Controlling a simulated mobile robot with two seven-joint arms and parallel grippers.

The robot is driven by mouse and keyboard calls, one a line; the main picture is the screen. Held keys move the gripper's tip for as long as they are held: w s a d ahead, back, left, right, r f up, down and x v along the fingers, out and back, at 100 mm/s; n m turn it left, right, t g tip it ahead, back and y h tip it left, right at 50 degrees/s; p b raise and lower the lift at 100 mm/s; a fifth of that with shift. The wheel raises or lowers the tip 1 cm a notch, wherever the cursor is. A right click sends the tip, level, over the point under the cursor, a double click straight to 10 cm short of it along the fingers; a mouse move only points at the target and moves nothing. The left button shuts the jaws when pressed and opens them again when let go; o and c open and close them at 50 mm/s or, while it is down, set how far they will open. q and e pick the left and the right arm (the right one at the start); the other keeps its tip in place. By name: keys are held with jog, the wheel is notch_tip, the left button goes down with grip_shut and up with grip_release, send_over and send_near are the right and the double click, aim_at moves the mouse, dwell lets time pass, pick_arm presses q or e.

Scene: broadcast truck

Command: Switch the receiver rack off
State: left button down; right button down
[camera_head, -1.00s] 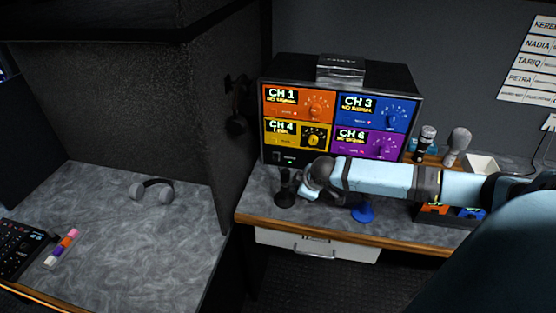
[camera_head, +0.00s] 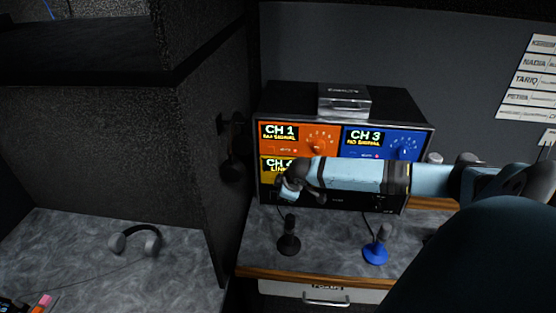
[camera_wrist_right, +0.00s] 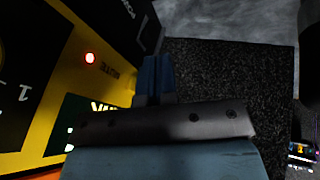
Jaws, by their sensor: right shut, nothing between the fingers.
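The receiver rack (camera_head: 343,100) stands at the back of the right desk. I cannot make out the power switch at the rack's lower left. My right gripper (camera_head: 282,190) is in front of that lower left part. In the right wrist view its blue fingers (camera_wrist_right: 154,76) are together and empty, beside the yellow panel (camera_wrist_right: 62,95) with a lit red lamp. My left gripper is out of view.
A black desk microphone (camera_head: 289,240) and a blue one (camera_head: 377,250) stand on the desk before the rack. A dark partition (camera_head: 190,150) rises close to the left, with a headset (camera_head: 231,165) hung on it. Headphones (camera_head: 136,240) lie on the left desk.

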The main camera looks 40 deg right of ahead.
aim_at(274, 196)
jog(key=x, duration=0.7)
jog(key=shift+f+p, duration=0.1)
jog(key=shift+p, duration=0.3)
jog(key=shift+w+f, duration=0.15)
jog(key=shift+f, duration=0.25)
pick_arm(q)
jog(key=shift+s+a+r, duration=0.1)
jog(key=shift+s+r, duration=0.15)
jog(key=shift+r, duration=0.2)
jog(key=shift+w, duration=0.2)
pick_arm(e)
jog(key=shift+f, duration=0.1)
